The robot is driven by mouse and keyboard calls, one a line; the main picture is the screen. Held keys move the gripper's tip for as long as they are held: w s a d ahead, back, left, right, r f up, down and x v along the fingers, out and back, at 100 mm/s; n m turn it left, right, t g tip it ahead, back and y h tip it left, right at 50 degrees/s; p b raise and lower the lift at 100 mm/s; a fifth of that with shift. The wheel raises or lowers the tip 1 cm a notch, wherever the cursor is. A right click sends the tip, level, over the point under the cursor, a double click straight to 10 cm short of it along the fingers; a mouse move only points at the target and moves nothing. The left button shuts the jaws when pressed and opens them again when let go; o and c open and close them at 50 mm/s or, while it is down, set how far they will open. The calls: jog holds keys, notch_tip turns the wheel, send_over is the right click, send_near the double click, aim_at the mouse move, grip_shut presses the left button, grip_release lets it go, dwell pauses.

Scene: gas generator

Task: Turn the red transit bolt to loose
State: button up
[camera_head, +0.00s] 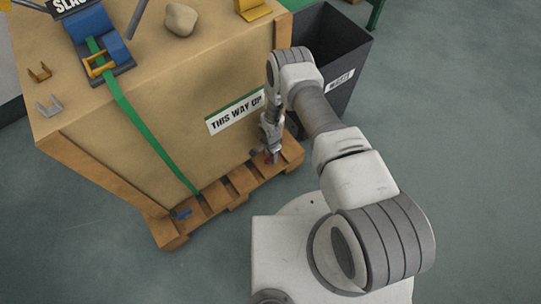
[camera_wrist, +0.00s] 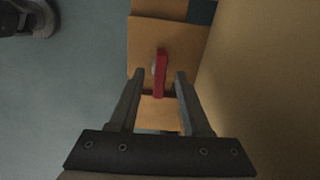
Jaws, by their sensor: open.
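The red transit bolt (camera_wrist: 160,72) shows in the wrist view as a narrow red bar on the wooden pallet (camera_wrist: 143,50). It lies lengthwise between the two fingers of my gripper (camera_wrist: 158,76), with a gap on each side. My gripper is open. In the head view my gripper (camera_head: 270,152) points down over the pallet (camera_head: 238,183) near its right end, beside the crate's front face. I cannot tell the gripper's exact height over the bolt.
The large crate (camera_head: 150,120) stands on the pallet, close beside my gripper. A dark waste bin (camera_head: 345,55) stands behind my arm. The floor (camera_head: 480,130) at right is clear.

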grip_shut()
dwell(0.5)
